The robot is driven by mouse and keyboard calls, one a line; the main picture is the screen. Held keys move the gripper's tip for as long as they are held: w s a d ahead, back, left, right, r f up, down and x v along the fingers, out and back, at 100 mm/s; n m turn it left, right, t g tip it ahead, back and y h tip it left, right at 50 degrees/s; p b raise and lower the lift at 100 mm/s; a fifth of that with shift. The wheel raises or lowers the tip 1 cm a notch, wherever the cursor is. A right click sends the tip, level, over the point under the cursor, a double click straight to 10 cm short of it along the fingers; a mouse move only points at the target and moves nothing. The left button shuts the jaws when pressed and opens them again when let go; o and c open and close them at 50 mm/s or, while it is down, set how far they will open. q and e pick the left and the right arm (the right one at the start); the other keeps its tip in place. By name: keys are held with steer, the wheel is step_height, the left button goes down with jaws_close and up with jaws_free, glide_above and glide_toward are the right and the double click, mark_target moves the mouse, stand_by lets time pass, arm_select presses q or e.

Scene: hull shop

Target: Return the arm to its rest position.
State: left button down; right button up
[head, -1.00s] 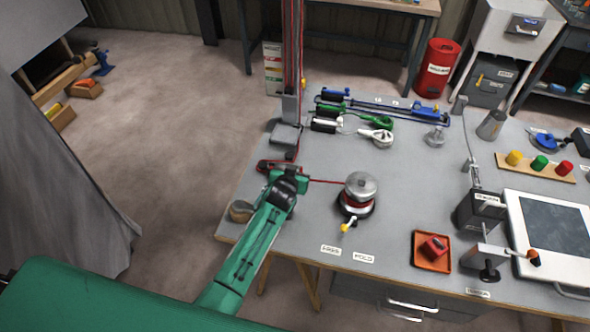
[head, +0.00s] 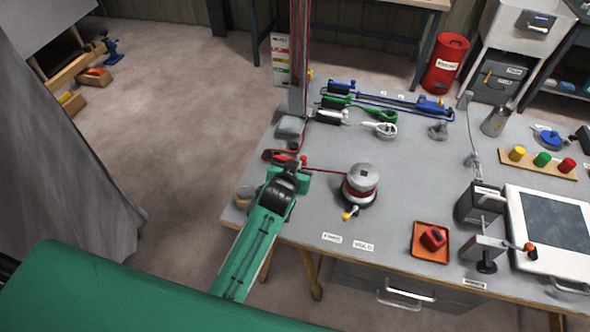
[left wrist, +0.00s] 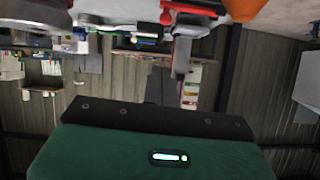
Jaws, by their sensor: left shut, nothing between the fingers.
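My left arm, green with a dark wrist, comes in from the bottom left of the head view and reaches over the left end of the grey bench (head: 400,215). My left gripper (head: 290,165) is shut and empty; its fingertips are mostly hidden behind the wrist. It is close to the red cord (head: 330,171) that runs to the silver drum winch (head: 361,183); I cannot tell whether they touch. In the left wrist view a green housing with a dark bar fills the bottom, and the fingertips are not clear. My right gripper is not in view.
A grey post (head: 298,70) with red cords stands just beyond the gripper. Coloured clamp-like tools (head: 375,105) lie behind. An orange tray (head: 431,242) and a box with a lever (head: 481,205) are to the right. Open floor (head: 180,120) lies left of the bench.

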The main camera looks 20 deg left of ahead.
arm_select(q)
steer(key=shift+s+r, duration=0.3)
steer(key=shift+s, duration=0.3)
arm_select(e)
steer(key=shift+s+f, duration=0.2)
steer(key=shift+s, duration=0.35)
